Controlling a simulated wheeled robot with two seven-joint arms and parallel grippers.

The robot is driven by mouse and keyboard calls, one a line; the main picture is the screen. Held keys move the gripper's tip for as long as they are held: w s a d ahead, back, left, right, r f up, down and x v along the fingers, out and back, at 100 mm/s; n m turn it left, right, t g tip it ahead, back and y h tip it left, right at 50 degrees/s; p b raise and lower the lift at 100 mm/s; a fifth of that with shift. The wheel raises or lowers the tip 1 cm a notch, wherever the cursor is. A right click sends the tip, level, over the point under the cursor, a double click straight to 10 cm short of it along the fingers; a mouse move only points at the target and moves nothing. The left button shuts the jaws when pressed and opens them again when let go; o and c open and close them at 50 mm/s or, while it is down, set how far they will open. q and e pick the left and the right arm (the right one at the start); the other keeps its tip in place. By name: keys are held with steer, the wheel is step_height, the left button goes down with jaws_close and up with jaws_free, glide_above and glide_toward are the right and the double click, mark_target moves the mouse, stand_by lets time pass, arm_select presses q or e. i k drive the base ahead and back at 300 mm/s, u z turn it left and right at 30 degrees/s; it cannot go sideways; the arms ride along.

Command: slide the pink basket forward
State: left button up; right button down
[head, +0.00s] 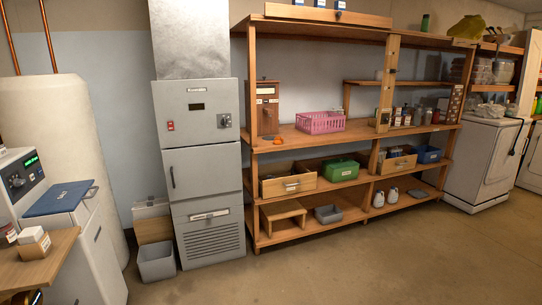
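The pink basket (320,122) sits upright on the waist-high shelf board of the wooden shelving unit, left of the middle upright. It has slotted sides, and its contents cannot be made out. It stands back from the front edge of the board. Neither of my grippers shows in the head view, and nothing is seen touching the basket.
The wooden shelf (290,136) has bare board in front of the basket. A wooden box (267,105) stands to its left, small jars to its right. A grey furnace cabinet (202,170) adjoins the unit's left end. The floor (350,255) in front is clear.

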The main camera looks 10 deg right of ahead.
mark_target(313, 126)
steer(key=z, duration=0.65)
steer(key=i, duration=1.8)
steer(key=z, duration=0.55)
